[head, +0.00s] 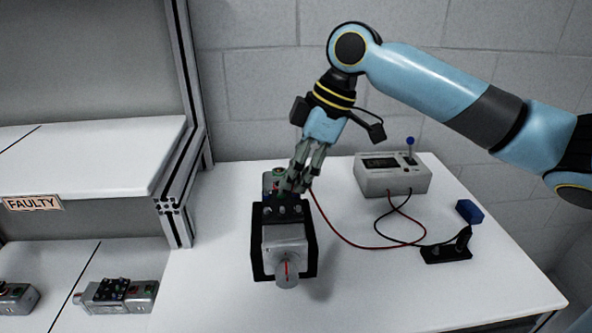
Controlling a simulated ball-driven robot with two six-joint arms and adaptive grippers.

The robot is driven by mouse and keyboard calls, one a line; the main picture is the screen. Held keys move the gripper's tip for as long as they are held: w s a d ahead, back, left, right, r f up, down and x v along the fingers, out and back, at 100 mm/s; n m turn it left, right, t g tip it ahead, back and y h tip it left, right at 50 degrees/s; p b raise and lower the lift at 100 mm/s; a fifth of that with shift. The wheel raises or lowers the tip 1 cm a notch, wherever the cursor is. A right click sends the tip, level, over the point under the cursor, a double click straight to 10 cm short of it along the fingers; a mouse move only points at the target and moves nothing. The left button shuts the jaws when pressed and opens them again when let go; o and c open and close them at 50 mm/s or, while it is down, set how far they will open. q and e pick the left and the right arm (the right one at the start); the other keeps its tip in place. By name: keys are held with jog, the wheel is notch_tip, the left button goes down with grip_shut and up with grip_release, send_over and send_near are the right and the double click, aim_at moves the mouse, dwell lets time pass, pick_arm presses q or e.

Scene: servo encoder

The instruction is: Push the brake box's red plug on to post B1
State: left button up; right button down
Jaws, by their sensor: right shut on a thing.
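My right gripper (298,183) reaches down from the upper right to the back of the servo motor (284,240). Its fingers are shut on the red plug, which they hide; the red lead (340,236) runs from the brake box (392,180) up to the fingertips. The motor sits in a black cradle (257,262), its shaft with a red mark facing me. A dark terminal block (268,211) with small posts is on top of the motor, just below the fingertips. I cannot tell which post is B1, or whether the plug touches one. My left gripper is out of view.
The black lead (412,219) runs from the brake box to a black stand (448,247) at the right. A blue block (469,211) lies behind it. A shelf marked FAULTY (33,203) and more motors (118,295) are at the left. The front right of the white table is clear.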

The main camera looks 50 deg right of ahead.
jog(key=shift+p, duration=1)
dwell(1.2)
jog(key=shift+f, duration=0.2)
dwell(0.4)
jog(key=c, duration=1.2)
grip_release()
jog(key=shift+r, duration=0.1)
notch_tip(320, 180, up, 7)
jog(key=p, duration=0.7)
